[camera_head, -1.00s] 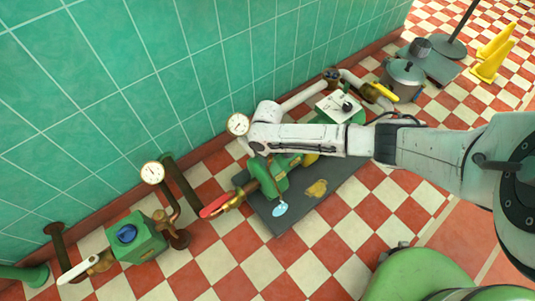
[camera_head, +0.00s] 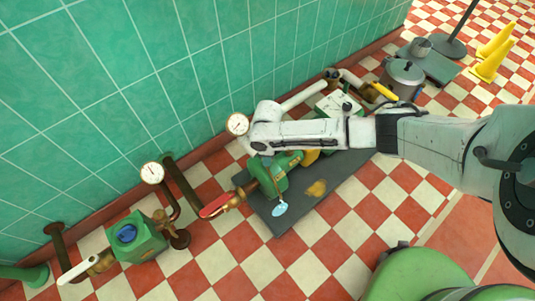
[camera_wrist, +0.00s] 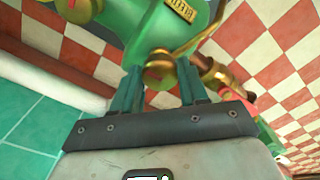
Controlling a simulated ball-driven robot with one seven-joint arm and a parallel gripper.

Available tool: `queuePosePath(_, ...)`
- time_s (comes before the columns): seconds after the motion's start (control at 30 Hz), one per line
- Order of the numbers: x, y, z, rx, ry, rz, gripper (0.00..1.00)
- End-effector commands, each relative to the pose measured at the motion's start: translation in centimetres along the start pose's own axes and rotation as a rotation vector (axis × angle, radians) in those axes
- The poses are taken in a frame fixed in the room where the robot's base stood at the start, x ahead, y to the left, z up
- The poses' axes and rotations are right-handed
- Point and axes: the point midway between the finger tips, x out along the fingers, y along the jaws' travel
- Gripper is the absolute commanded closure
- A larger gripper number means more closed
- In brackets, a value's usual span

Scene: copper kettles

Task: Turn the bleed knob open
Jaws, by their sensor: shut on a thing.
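In the wrist view, the brass bleed knob (camera_wrist: 159,74) sits between the two green fingers of my gripper (camera_wrist: 160,92), which is shut on it. The knob is on a green pump body (camera_wrist: 180,38) that carries a raised "BLEED" label. Part of the knob is hidden by the fingers. In the head view, the green pump (camera_head: 270,176) stands by the tiled wall, and my arm's end reaches over its back. The knob and fingertips are hidden there, so I cannot tell the knob's turn.
A red-handled valve (camera_head: 216,206) is left of the pump. Pressure gauges (camera_head: 237,125) stand near the wall. A dark mat (camera_head: 330,192) lies below, with a pale tag (camera_head: 279,209) hanging over it. A green-boxed valve (camera_head: 134,238) is further left; a pot (camera_head: 402,78) stands back right.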

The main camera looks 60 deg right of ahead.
Motion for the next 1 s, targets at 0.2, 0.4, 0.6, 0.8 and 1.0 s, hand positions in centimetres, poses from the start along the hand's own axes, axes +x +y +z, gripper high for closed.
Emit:
queuePosePath(0.2,0.0,0.1,0.0,-0.004,0.000,0.002,0.87)
queuePosePath(0.4,0.0,0.1,0.0,-0.003,0.000,0.002,0.47)
queuePosePath(0.6,0.0,0.0,0.0,-0.002,0.000,0.001,0.31)
queuePosePath(0.8,-0.1,0.0,0.0,-0.001,0.000,0.001,0.31)
queuePosePath(1.0,-2.2,0.1,-0.1,-0.002,0.003,0.001,0.31)
